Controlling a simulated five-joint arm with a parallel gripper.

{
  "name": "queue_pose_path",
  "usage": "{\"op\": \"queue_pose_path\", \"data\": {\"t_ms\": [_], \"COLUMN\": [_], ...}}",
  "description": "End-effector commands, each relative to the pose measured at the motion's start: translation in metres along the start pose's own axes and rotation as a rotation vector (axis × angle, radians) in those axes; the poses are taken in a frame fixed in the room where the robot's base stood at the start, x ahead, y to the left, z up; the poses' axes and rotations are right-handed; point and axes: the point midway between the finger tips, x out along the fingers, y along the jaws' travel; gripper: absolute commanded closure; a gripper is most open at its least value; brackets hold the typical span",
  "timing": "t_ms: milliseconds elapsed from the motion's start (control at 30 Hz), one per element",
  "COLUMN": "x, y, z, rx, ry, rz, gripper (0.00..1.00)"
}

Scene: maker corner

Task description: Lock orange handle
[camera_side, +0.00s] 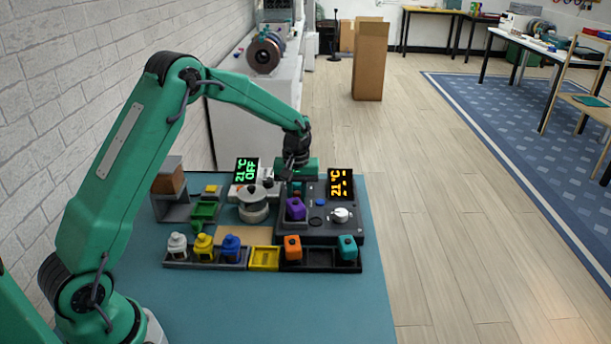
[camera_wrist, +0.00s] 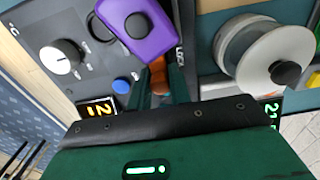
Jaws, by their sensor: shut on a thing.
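The orange handle (camera_wrist: 176,77) shows as a small orange-brown piece between my fingers in the wrist view, beside LOCK lettering on the dark panel (camera_wrist: 88,65). My gripper (camera_wrist: 160,84) is shut on it, low over the panel's back left part. In the side view my gripper (camera_side: 297,186) hides most of the handle, and its exact turn cannot be told. A purple block (camera_side: 296,209) stands on the panel just in front of the gripper; it also shows in the wrist view (camera_wrist: 138,26).
A white knob (camera_side: 341,215), a blue button (camera_side: 320,202) and a lit display (camera_side: 340,184) are on the panel. A round white device (camera_side: 253,208) stands left of it. A rack in front holds an orange block (camera_side: 292,247), a teal block (camera_side: 347,247) and several coloured pieces.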

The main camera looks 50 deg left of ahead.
Motion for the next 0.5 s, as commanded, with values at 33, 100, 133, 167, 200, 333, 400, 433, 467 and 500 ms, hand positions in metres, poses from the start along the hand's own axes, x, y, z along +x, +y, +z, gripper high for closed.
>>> {"op": "queue_pose_path", "data": {"t_ms": [33,100,133,167,200,333,400,433,467,500], "x": [-0.0006,-0.0006,-0.0007,-0.0007,-0.0007,-0.0008,-0.0009,-0.0009,-0.0009,-0.001], "y": [0.0009,0.0011,0.0011,0.0012,0.0012,0.0011,0.001,0.001,0.001,0.001], "z": [0.0012,0.0026,0.0031,0.0037,0.0045,0.0072,0.0086,0.0091,0.0096,0.0101], "rx": [0.001,0.001,0.001,0.001,0.001,0.001,0.001,0.001,0.001,0.001], "ry": [0.002,0.002,0.003,0.003,0.003,0.003,0.003,0.003,0.003,0.003], "rz": [0.001,0.002,0.002,0.002,0.002,0.002,0.002,0.003,0.003,0.002], "gripper": [0.93,0.93,0.93,0.93,0.93,0.93,0.93,0.93,0.93,0.93]}}
